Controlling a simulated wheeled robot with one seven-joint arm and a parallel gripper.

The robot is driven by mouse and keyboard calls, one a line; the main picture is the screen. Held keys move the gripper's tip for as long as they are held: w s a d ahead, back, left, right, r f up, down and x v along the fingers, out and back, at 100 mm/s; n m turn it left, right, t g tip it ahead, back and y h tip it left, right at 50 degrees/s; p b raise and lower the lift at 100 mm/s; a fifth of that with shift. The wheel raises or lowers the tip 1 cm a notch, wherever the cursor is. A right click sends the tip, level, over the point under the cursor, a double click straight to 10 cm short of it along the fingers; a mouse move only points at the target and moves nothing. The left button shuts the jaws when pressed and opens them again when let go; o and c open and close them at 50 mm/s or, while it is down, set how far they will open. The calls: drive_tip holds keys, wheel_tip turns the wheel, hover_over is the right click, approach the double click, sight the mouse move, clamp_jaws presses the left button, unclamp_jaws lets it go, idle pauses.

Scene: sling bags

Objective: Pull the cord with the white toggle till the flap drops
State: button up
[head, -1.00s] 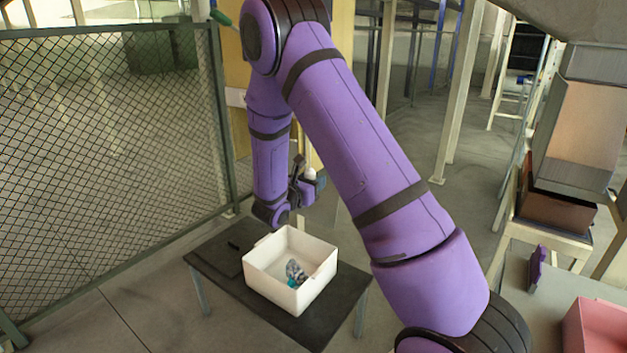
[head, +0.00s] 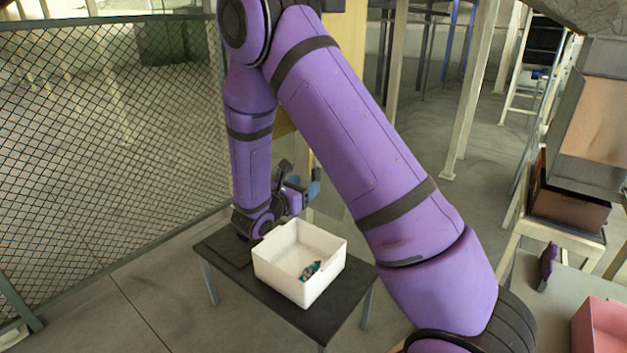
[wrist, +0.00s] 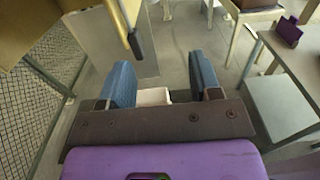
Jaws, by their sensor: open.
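My gripper (head: 300,182) is open, above the far edge of a white bin in the head view. Its two blue fingers stand apart in the wrist view (wrist: 160,72). A small whitish block (wrist: 153,96) shows between and beyond the fingers there; I cannot tell whether it is the toggle. No cord can be made out in the current views. The flap cannot be identified; my arm hides much of the tan structure (head: 342,60) behind it. The white bin (head: 278,281) stands on a dark table and holds a small teal and dark item (head: 311,270).
The dark table (head: 322,325) is below my gripper. A mesh fence (head: 80,150) stands at left. At right are a pink bin (head: 600,325) and a purple item (head: 547,266) on a grey table. A tan and dark edge (wrist: 132,35) hangs close in the upper wrist view.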

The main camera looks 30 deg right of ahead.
drive_tip(key=shift+v, duration=0.85)
drive_tip(key=s+d+r+m+g+y, duration=0.3)
drive_tip(key=s+r+m+g+y, duration=0.4)
drive_tip(key=s+r+m, duration=0.7)
drive_tip(key=s+a+r+m+t+y, duration=0.3)
drive_tip(key=s+a+r+m+y, duration=0.1)
drive_tip(key=s, duration=0.4)
drive_tip(key=s+a+r+m+t+y, duration=0.3)
drive_tip(key=s+a+r+m+y, duration=0.1)
drive_tip(key=s, duration=0.4)
drive_tip(key=shift+s+a+r+y, duration=0.3)
drive_tip(key=shift+a+y, duration=0.2)
drive_tip(key=shift+y, duration=0.5)
